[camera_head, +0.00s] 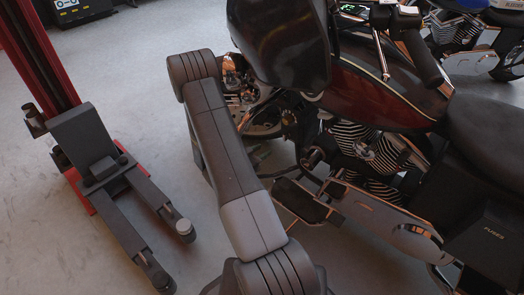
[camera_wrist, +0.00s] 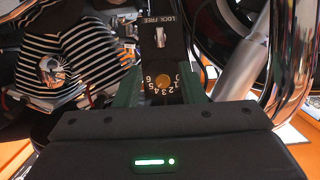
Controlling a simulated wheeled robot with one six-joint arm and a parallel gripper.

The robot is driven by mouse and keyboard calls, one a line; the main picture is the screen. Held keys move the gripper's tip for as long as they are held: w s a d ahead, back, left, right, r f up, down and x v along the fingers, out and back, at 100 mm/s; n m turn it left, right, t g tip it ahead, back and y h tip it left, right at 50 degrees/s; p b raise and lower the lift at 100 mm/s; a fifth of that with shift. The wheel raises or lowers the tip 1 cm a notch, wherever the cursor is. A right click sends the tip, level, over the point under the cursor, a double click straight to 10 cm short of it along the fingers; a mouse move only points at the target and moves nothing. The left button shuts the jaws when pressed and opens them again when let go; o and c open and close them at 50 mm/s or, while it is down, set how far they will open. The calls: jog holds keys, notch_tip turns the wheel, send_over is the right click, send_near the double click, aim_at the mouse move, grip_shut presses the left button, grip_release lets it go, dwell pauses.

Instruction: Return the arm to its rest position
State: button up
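My arm (camera_head: 225,150) reaches up from the bottom of the head view, with a bent joint at its far end beside the front of a dark red motorcycle (camera_head: 365,95). The rest of the arm and my gripper are hidden in that view. In the wrist view, my gripper (camera_wrist: 160,88) shows two dark green fingers standing apart, so it looks open. Between them is a black panel (camera_wrist: 158,60) with a "LOCK FREE" switch and a numbered dial (camera_wrist: 161,82) with an orange centre. I cannot tell whether the fingers touch the panel.
Chrome tubes (camera_wrist: 285,65) and a silver cylinder (camera_wrist: 242,62) are close on the right in the wrist view; striped engine fins (camera_wrist: 80,45) are on the left. A red lift post (camera_head: 40,60) with dark forked legs (camera_head: 130,215) stands left. Grey floor lies between.

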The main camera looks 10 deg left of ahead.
aim_at(284, 138)
jog(key=b+x, duration=0.3)
jog(key=x, duration=1.1)
jog(key=shift+s+d, duration=0.1)
jog(key=shift+s+r, duration=0.1)
